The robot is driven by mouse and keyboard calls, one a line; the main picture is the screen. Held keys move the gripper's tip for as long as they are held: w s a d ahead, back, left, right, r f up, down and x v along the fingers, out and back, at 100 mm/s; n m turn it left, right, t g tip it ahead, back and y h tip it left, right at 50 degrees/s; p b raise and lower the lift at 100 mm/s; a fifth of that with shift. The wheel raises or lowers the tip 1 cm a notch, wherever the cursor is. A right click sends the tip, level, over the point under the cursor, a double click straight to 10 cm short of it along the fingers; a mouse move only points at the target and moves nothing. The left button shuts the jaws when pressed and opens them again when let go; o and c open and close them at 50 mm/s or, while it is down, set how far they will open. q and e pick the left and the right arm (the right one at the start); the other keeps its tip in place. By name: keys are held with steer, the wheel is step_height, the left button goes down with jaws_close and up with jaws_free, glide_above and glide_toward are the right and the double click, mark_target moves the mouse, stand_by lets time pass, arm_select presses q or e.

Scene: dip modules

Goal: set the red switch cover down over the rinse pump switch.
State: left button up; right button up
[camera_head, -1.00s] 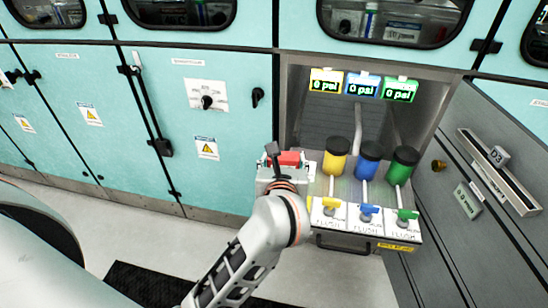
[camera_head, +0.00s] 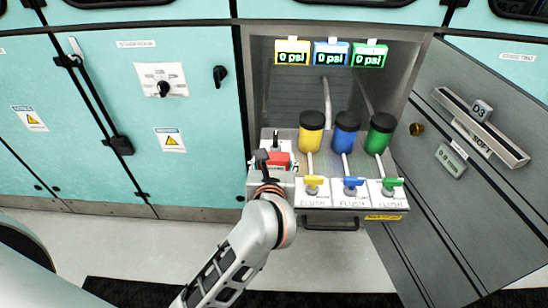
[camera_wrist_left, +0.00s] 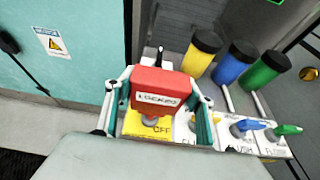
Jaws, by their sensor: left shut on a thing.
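The red switch cover (camera_head: 279,160), marked "LOCKED", also shows in the left wrist view (camera_wrist_left: 161,87). My left gripper (camera_head: 277,168) is shut on it, with one finger on each side. The cover is over the left end of the pull-out panel. In the left wrist view, a yellow plate (camera_wrist_left: 138,127) with a round grey part (camera_wrist_left: 150,121) shows just below the cover's lower edge. I cannot tell whether the cover touches it. The rinse pump switch cannot be clearly made out. A black lever (camera_head: 275,139) stands behind the cover. My right gripper is not in view.
Yellow (camera_head: 311,135), blue (camera_head: 346,133) and green (camera_head: 380,134) black-capped bottles stand right of the cover. Yellow (camera_head: 314,181), blue (camera_head: 353,183) and green (camera_head: 392,184) flush valves line the panel's front. A grey door (camera_head: 465,220) stands open at the right.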

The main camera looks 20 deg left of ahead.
arm_select(q)
steer(key=shift+f+b, duration=0.3)
steer(key=shift+f, duration=0.4)
steer(key=shift+f+b, duration=0.65)
steer(key=shift+f, duration=0.25)
steer(key=shift+f+b, duration=0.6)
steer(key=shift+f, duration=0.65)
steer(key=shift+f+b, duration=0.15)
steer(key=shift+b, duration=0.25)
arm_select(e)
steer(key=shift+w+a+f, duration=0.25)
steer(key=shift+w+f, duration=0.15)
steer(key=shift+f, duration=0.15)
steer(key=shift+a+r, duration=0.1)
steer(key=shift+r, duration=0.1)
arm_select(q)
steer(key=shift+f, duration=0.4)
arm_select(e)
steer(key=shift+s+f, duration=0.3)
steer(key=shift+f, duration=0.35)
arm_select(q)
steer(key=o, duration=1.2)
